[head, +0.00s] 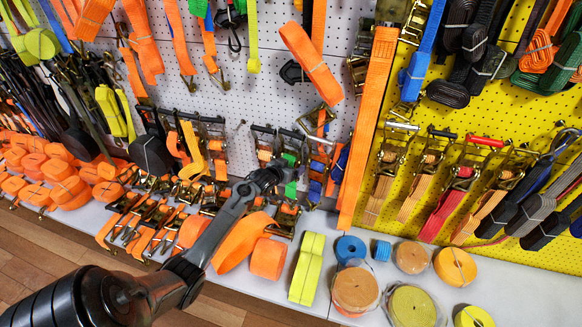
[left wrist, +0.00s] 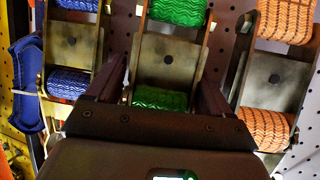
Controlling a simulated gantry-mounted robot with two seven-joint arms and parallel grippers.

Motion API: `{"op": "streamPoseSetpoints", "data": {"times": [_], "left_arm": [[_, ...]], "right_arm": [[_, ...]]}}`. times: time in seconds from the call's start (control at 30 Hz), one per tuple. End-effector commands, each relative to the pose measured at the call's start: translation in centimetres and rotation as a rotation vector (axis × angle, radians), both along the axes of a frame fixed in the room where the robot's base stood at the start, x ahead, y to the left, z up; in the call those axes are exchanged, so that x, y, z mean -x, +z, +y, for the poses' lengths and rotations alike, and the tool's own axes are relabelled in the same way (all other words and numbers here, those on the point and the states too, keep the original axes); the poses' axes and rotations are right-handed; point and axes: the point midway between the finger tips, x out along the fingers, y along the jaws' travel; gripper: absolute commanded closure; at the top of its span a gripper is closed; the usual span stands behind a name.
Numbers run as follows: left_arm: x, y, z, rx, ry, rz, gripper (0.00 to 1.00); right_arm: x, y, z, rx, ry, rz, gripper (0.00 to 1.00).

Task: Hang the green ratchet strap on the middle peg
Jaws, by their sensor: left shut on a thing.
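The green ratchet strap (head: 291,188) hangs in a row of ratchets on the white pegboard, between an orange-strapped one and a blue one. In the left wrist view its metal ratchet and two green webbing rolls (left wrist: 178,12) show upright. My left gripper (head: 272,176) reaches up to it from the lower left. In the left wrist view its fingers (left wrist: 163,84) stand on both sides of the ratchet and are shut on it. I cannot make out which peg is the middle one. My right gripper is not in view.
A blue ratchet (left wrist: 68,85) and an orange ratchet (left wrist: 268,125) flank the green one closely. Long orange straps (head: 370,120) hang nearby. Webbing rolls, such as a yellow-green one (head: 307,268), stand on the white ledge (head: 520,297) below. Bare pegboard (head: 255,95) shows above.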

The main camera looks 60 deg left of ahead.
Motion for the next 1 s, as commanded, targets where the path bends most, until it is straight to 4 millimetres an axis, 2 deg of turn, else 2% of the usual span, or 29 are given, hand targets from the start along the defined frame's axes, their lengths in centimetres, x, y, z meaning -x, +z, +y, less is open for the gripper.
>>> {"op": "streamPoseSetpoints", "data": {"times": [0.07,0.1,0.2,0.43,0.63,1.0], "left_arm": [[-0.1,0.5,0.1,-0.004,0.001,-0.008,0.96],[-0.1,0.5,0.1,-0.004,0.001,-0.008,0.16],[-0.1,0.4,0.1,-0.003,0.001,-0.006,0.01],[0.1,-0.3,-0.1,0.003,0.000,0.005,0.00],[0.8,0.4,-0.4,0.000,0.000,0.003,0.00],[5.7,3.1,-2.7,0.000,0.001,0.000,0.00]], "right_arm": [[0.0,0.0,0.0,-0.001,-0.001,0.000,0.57],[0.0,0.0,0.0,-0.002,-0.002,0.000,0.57],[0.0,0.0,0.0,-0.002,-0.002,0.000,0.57],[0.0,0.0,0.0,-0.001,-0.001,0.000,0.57],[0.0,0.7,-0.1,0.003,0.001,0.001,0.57],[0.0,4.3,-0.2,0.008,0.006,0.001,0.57]]}}
